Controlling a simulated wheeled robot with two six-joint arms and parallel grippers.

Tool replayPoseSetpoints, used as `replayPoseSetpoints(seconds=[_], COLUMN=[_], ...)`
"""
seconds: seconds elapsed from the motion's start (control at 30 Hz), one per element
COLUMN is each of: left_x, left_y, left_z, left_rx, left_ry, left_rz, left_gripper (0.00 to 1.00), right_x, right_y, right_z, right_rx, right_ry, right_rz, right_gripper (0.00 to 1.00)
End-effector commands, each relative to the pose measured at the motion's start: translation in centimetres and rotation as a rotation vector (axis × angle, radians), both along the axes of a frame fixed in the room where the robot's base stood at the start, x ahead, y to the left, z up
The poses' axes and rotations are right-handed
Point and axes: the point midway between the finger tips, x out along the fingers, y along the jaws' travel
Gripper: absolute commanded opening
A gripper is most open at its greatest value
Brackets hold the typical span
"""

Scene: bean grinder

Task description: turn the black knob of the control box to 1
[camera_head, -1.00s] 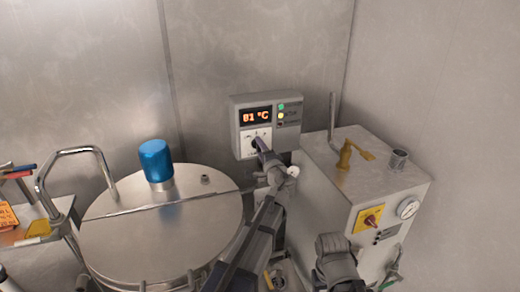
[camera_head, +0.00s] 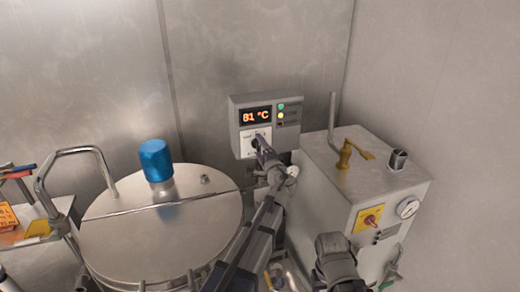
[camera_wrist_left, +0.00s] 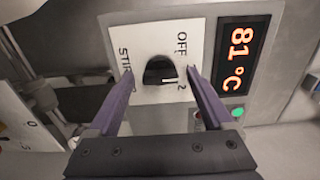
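The grey control box (camera_head: 265,122) is on the back wall and its display reads 81 °C. In the left wrist view, its black knob (camera_wrist_left: 158,71) sits on a white plate (camera_wrist_left: 150,36) marked OFF, STIR and 2. A pale mark shows on the knob's side facing the 2; I cannot read a 1. My left gripper (camera_head: 256,142) is in front of the plate and covers the knob in the head view. Its two purple fingers (camera_wrist_left: 160,76) are apart, one on each side of the knob, with gaps visible. My right arm shows at the bottom; its fingertips cannot be made out.
A round steel lid (camera_head: 150,235) with a blue cap (camera_head: 155,160) lies left of my left arm. A grey machine (camera_head: 365,185) with a yellow lever (camera_head: 345,154), red switch (camera_head: 370,218) and gauge (camera_head: 407,208) stands close on the right. A bent metal handle (camera_head: 75,151) rises at the left.

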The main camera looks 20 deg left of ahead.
Motion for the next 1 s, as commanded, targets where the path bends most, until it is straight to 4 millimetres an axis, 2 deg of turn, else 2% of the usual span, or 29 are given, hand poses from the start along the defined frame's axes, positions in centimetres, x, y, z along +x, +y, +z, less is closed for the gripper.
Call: replayPoseSetpoints(seconds=[0.27, 0.7, 1.0], left_x=[-0.3, -5.6, -6.5], left_y=[-0.2, -3.7, -4.4], left_z=[0.0, 0.0, 0.0], left_rx=[0.000, 0.000, 0.000], left_ry=[0.000, 0.000, 0.000], left_rz=[0.000, -0.001, 0.000], left_gripper=[0.85, 0.85, 0.85], right_x=[0.0, 0.0, 0.0], right_y=[0.0, 0.0, 0.0], right_z=[0.0, 0.0, 0.0], right_rx=[0.000, 0.000, 0.000], right_ry=[0.000, 0.000, 0.000], right_rz=[0.000, 0.000, 0.000], right_gripper=[0.60, 0.60, 0.60])
